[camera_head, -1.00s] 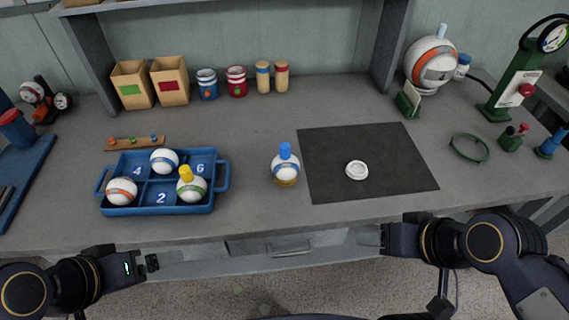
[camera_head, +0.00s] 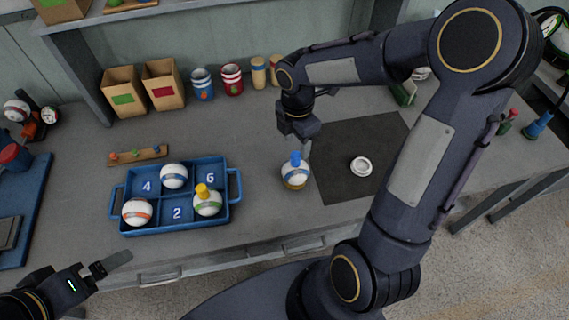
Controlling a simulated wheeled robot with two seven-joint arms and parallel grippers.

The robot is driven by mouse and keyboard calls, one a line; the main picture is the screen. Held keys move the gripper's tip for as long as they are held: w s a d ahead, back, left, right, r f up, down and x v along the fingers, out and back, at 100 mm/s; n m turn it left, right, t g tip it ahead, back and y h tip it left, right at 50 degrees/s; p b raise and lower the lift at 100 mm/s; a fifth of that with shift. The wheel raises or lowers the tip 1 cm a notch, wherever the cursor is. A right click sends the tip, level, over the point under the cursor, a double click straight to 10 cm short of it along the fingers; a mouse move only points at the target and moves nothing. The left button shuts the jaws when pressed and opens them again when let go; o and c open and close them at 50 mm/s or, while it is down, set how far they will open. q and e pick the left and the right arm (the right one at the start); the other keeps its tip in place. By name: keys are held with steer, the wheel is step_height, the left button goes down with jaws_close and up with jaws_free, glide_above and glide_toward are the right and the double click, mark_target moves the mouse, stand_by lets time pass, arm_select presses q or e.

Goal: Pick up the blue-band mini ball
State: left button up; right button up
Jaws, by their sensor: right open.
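A white ball with a blue band and a blue cap (camera_head: 295,174) sits on a small gold-coloured base on the bench, just left of the dark mat. Another white ball with a blue band (camera_head: 174,176) lies in the back of the blue tray (camera_head: 160,229). My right gripper (camera_head: 301,146) is open and points down just behind and above the capped ball, close to its blue cap. One fingertip shows beside the cap; the other is mostly hidden. My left gripper (camera_head: 113,263) is at the bench's front edge, low at left, away from the balls; its jaw gap is unclear.
The tray also holds an orange-band ball (camera_head: 137,211) and a green-band ball with a yellow cap (camera_head: 207,202). Boxes and jars line the back. My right arm hides much of the right side.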

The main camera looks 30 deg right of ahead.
mark_target(295, 155)
steer(key=f, duration=0.7)
steer(key=shift+w+a+p, duration=0.1)
steer(key=shift+w+p, duration=0.1)
steer(key=shift+p, duration=0.2)
jaws_close()
